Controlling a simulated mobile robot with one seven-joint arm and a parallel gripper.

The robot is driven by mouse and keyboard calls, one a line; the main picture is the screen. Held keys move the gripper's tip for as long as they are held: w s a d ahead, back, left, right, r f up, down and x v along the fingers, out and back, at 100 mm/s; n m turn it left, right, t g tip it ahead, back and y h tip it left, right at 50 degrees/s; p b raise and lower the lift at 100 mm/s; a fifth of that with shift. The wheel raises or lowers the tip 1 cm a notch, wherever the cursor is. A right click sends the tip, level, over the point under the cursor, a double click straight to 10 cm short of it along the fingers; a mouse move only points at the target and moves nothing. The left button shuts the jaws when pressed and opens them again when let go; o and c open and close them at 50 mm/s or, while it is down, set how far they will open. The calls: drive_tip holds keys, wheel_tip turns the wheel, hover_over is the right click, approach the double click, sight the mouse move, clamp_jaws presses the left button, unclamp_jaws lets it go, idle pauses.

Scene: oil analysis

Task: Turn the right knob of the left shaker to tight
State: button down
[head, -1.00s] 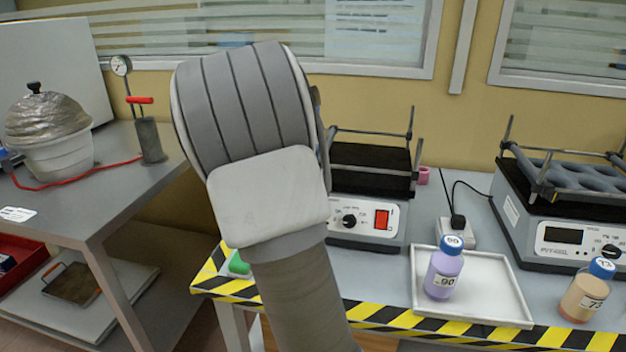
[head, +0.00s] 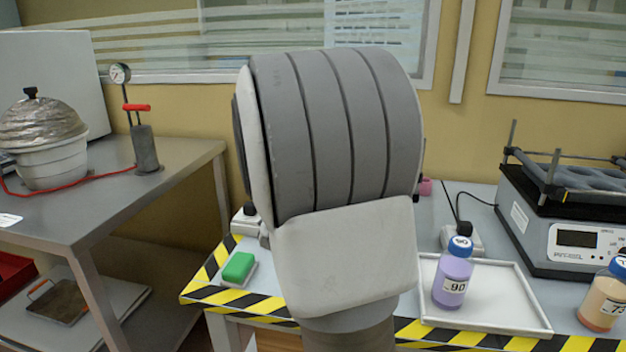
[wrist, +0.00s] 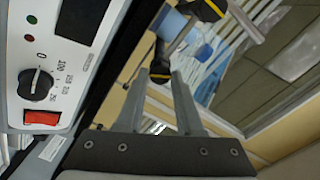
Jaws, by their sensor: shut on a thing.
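The left shaker is almost wholly hidden behind my arm in the head view; only a small piece shows at the arm's left edge. The wrist view shows a shaker's front panel (wrist: 62,62) sideways, with a black dial (wrist: 36,85) near 0 and a red switch (wrist: 42,118). A black knob with a yellow mark (wrist: 159,62) is between my fingertips. My gripper (wrist: 161,74) is shut on this knob. Another yellow-and-black fitting (wrist: 209,9) is above it on a rod. How tight the knob is cannot be told.
A purple bottle (head: 453,274) stands on a white tray (head: 500,322) right of my arm. An orange bottle (head: 604,295) and the right shaker (head: 568,240) are farther right. A green-topped block (head: 239,268) lies near the striped table edge.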

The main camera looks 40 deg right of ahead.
drive_tip(key=m, duration=0.6)
idle(0.6)
drive_tip(key=c, duration=0.6)
unclamp_jaws()
drive_tip(key=shift+f, duration=0.1)
drive_tip(key=shift+o, duration=0.2)
drive_tip(key=shift+s+a, duration=0.1)
